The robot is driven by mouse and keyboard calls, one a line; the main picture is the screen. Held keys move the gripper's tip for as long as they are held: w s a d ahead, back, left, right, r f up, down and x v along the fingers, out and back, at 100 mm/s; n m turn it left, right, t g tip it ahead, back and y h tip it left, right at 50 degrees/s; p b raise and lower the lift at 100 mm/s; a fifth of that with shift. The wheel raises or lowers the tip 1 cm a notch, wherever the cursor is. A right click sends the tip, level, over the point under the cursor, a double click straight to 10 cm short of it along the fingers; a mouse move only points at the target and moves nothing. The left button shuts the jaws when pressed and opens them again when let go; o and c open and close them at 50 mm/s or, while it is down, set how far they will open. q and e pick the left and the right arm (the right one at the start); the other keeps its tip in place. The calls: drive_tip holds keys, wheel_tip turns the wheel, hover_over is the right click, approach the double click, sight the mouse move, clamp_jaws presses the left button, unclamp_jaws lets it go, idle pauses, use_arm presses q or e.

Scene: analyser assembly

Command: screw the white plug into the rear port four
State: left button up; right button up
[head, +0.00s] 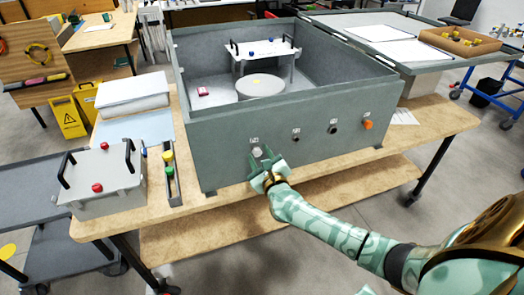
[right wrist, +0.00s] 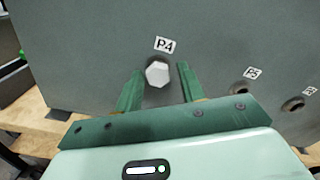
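The white plug (right wrist: 157,73) shows its hexagonal head at the port under the P4 label (right wrist: 164,44) on the grey wall; how deep it sits I cannot tell. It also shows small and pale in the head view (head: 257,152). My right gripper (head: 264,162) is in front of this wall. In the right wrist view its two green fingers stand on either side of the plug, with a visible gap on each side, so it is open. My left gripper is not in view.
The grey analyser housing (head: 222,146) stands on a wooden table (head: 430,116). Other ports run to the right, including P5 (right wrist: 242,87), with an orange fitting (head: 368,124) at the end. A grey box with handles (head: 104,172) and a narrow tray (head: 172,186) stand left.

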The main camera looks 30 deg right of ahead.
drive_tip(key=shift+f, duration=0.1)
clamp_jaws()
idle(0.4)
